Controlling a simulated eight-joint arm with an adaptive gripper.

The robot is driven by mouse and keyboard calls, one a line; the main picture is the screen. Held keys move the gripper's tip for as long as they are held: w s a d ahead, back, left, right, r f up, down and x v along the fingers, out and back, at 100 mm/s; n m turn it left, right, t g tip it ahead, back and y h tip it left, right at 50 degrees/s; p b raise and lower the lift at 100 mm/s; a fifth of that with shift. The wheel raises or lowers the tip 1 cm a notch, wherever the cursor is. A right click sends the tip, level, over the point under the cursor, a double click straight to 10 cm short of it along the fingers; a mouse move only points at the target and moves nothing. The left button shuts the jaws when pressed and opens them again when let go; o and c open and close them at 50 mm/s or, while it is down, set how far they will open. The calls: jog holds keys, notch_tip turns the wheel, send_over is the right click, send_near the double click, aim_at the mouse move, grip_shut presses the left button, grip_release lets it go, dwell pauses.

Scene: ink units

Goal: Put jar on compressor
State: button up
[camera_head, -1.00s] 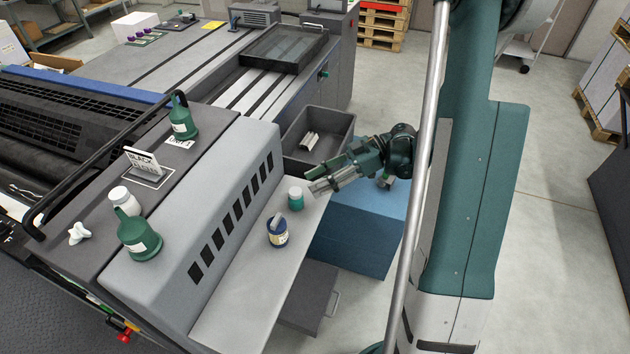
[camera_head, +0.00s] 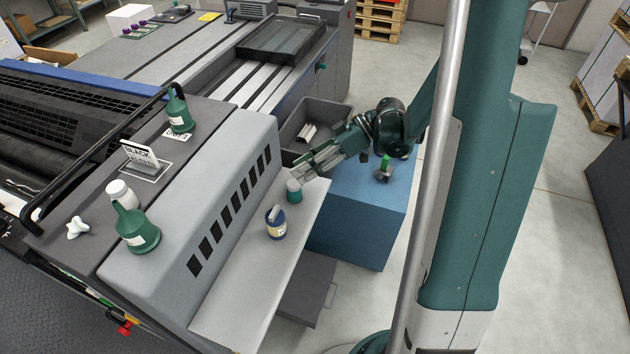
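A small green jar (camera_head: 293,191) with a pale lid stands upright on the light grey ledge in front of the slotted housing. My gripper (camera_head: 299,172) is just above and behind this jar, its fingers spread and pointing left. I see nothing between them; whether a finger touches the jar I cannot tell. A blue jar (camera_head: 277,224) with a pale label and something light on top stands nearer on the ledge. A blue box-shaped cabinet (camera_head: 350,235) stands right of the ledge, below my arm; it may be the compressor, but no label shows.
A small metal item with a green part (camera_head: 384,167) sits on the blue cabinet's top. An open grey bin (camera_head: 330,110) lies behind my gripper.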

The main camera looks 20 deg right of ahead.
jog(key=s+a+r+m+t+h, duration=0.1)
jog(key=s+a+r+m+h, duration=0.5)
jog(key=s+r+m, duration=0.15)
jog(key=s+d+r+m+t+h, duration=0.1)
jog(key=s+r+m+t+h, duration=0.3)
jog(key=s, duration=0.6)
jog(key=shift+s+d+r+h, duration=0.15)
jog(key=shift+s+r+h, duration=0.2)
jog(key=shift+r+h, duration=0.75)
jog(key=shift+r+y, duration=0.25)
jog(key=shift+y, duration=0.05)
jog(key=shift+o, duration=1.3)
